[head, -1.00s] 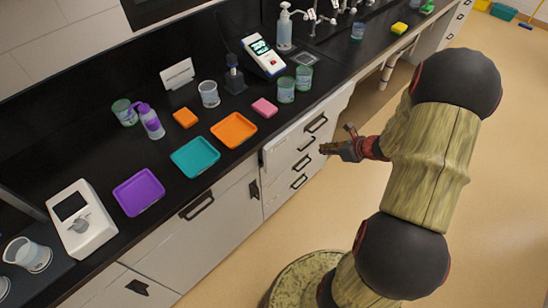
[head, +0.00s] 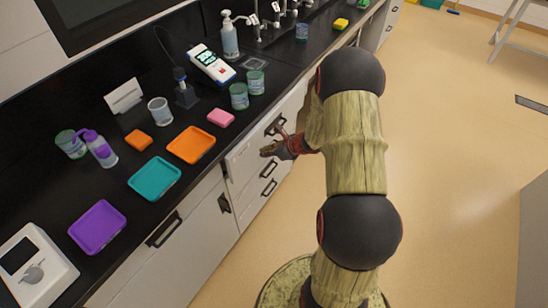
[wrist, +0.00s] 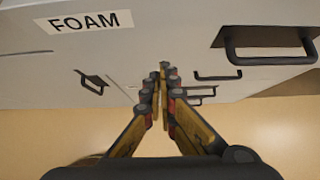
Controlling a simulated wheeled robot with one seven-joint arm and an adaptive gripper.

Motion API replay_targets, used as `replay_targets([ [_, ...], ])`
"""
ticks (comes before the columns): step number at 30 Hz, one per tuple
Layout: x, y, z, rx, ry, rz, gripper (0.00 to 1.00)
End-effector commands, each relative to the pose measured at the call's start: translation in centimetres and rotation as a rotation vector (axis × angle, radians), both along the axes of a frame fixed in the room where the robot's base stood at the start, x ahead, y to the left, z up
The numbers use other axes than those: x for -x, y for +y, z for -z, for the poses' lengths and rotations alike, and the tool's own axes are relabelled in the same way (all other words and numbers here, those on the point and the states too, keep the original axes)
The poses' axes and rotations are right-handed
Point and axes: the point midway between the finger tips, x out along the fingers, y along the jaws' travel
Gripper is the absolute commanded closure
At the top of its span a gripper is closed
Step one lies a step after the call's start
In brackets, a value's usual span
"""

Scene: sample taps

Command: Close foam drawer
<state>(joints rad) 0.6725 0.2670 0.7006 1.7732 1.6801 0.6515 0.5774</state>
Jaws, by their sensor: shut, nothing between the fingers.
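The foam drawer (wrist: 160,42) is a pale front with a black-on-white FOAM label (wrist: 84,22) in the wrist view. Its dark bar handle (wrist: 272,52) is to the right of the label. In the head view it is the top front (head: 243,150) of the drawer stack, under the black counter. Its left edge seems to stand slightly out from the cabinet; how far is unclear. My gripper (head: 266,151) is in front of this drawer, fingers shut and empty. In the wrist view the fingertips (wrist: 162,72) point at the front, between label and handle; contact is unclear.
Lower drawers with dark handles (head: 269,169) are below. A cabinet door (head: 207,222) with a dark pull is left of the stack. The black counter (head: 130,215) holds orange, teal and purple trays, cups and bottles. The tan floor (head: 450,200) to the right is open.

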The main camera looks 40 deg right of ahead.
Motion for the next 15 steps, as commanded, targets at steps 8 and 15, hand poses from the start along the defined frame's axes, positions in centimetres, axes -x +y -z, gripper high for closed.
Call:
replay_targets([
  [8,-1.6,0.6,0.1,-0.002,0.002,-0.001,1.00],
  [15,-1.6,0.6,0.0,-0.001,0.001,0.000,1.00],
])
